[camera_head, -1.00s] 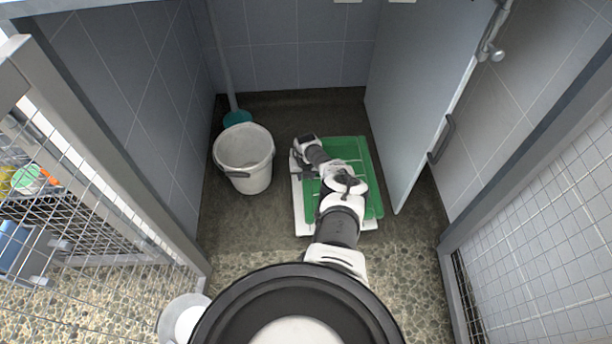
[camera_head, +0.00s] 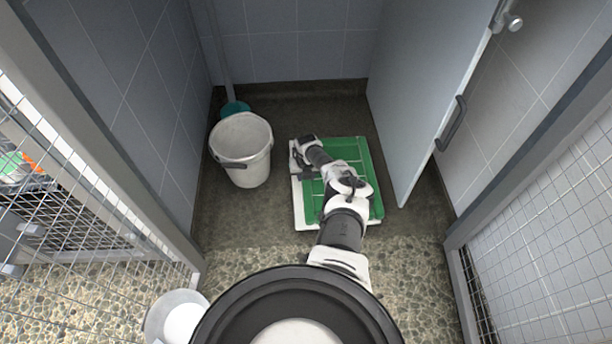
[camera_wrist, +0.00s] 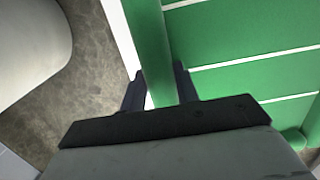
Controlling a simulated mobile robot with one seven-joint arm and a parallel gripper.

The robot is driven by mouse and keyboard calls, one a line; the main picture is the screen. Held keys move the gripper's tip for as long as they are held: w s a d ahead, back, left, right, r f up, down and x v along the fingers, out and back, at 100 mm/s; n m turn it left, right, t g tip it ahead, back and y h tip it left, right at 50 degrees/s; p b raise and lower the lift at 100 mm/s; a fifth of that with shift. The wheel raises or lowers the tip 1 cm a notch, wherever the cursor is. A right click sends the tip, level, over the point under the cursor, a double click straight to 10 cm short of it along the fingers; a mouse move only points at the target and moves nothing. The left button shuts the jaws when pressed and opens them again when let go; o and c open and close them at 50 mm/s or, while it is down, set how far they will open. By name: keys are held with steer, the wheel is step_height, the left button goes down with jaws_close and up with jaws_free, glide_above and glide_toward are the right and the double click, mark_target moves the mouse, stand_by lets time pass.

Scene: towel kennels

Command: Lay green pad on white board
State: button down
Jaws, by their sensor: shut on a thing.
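The green pad (camera_head: 348,150) has thin white lines across it. It lies flat over most of the white board (camera_head: 297,205) on the kennel floor. A strip of the board shows along the left and near edges. In the wrist view the pad (camera_wrist: 240,40) fills the right side, with the white board's edge (camera_wrist: 118,35) along its left. My gripper (camera_wrist: 160,84) is shut on the raised, rolled left edge of the pad, with one finger on each side. In the head view my arm covers part of the pad, and the fingers are hard to make out.
A white bucket (camera_head: 241,150) stands close left of the board; its side also shows in the wrist view (camera_wrist: 30,45). A teal brush (camera_head: 235,107) stands behind it. A grey door panel (camera_head: 415,100) stands close on the right. Tiled walls enclose the back and sides.

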steer(key=shift+f+b, duration=0.4)
steer(key=shift+f, duration=0.15)
steer(key=c, duration=1)
jaws_free()
steer(key=shift+o, duration=0.2)
steer(key=shift+r, duration=0.1)
step_height(320, 180, up, 14)
steer(key=s+p, duration=0.2)
steer(key=p, duration=0.7)
steer(key=shift+f+p, duration=0.25)
steer(key=shift+p, duration=0.1)
